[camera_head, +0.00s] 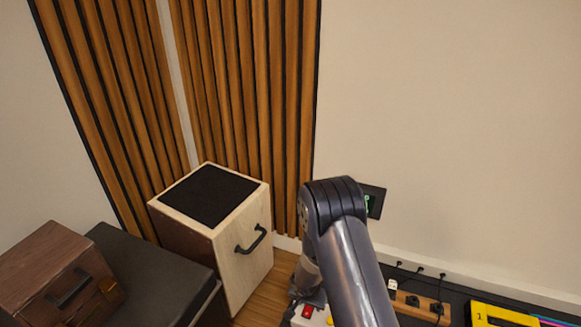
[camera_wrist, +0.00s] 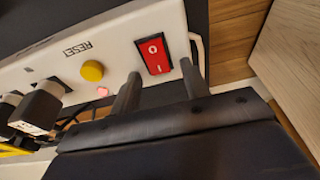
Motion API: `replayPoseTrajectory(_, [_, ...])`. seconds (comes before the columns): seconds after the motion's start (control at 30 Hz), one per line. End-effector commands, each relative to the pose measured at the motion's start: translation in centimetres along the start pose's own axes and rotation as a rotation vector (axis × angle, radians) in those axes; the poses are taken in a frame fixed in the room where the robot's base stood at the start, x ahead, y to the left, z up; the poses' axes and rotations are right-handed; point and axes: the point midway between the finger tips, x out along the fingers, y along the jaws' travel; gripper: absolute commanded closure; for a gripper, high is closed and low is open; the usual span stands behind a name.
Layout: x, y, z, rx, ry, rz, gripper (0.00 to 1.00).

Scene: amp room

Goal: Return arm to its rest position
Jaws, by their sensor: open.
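My arm (camera_head: 345,250) reaches down and forward in the head view. It bends at a dark joint, and its end is mostly hidden behind it. In the wrist view my gripper (camera_wrist: 162,85) is open, with two dark fingers apart and nothing between them. The fingers are close to a white panel (camera_wrist: 112,50). The panel has a red rocker switch (camera_wrist: 153,54) marked O and I, a yellow button (camera_wrist: 92,70) and a small lit red light (camera_wrist: 102,91). I cannot tell whether the fingers touch the panel.
Black plugs (camera_wrist: 38,108) sit at the panel's left. A wooden box with a handle (camera_head: 245,250) stands at the left of my arm, near slatted wall panels (camera_head: 250,90). A brown case (camera_head: 50,270) lies further left.

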Motion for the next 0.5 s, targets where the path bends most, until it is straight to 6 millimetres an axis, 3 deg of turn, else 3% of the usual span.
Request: replayPoseTrajectory(0.5, [-0.36, 0.13, -0.44, 0.003, -0.099, 0.005, 0.56])
